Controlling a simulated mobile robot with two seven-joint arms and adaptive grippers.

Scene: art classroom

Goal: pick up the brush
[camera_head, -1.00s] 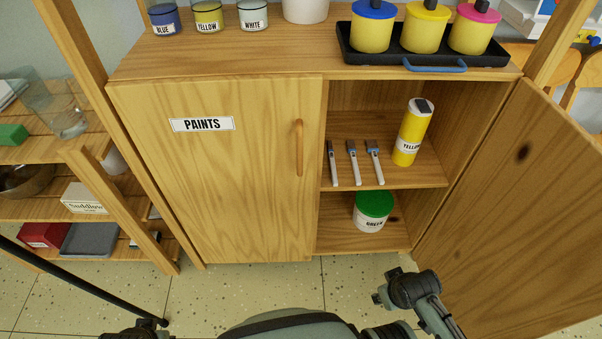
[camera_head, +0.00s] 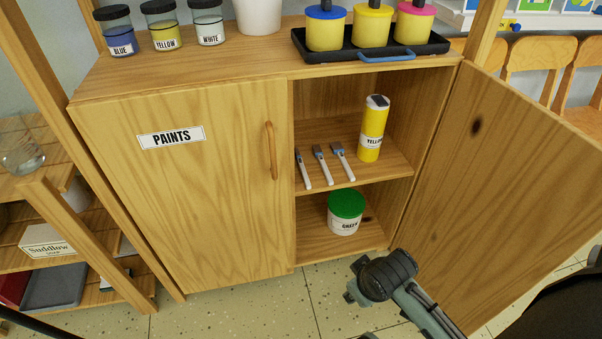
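Three flat brushes with pale handles lie side by side on the upper shelf inside the open right half of the cabinet: a left brush (camera_head: 303,170), a middle brush (camera_head: 323,166) and a right brush (camera_head: 342,162). Their handles point toward the shelf's front edge. My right arm comes in at the bottom, below and in front of the open compartment. Its gripper's fingers are not clearly visible, and it is apart from the brushes. My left gripper is not in view.
A yellow bottle (camera_head: 373,129) stands right of the brushes; a green-lidded tub (camera_head: 345,212) is on the lower shelf. The open door (camera_head: 500,190) bounds the right side. The closed PAINTS door (camera_head: 190,200) is left. A black tray (camera_head: 425,48) and jars stand on top.

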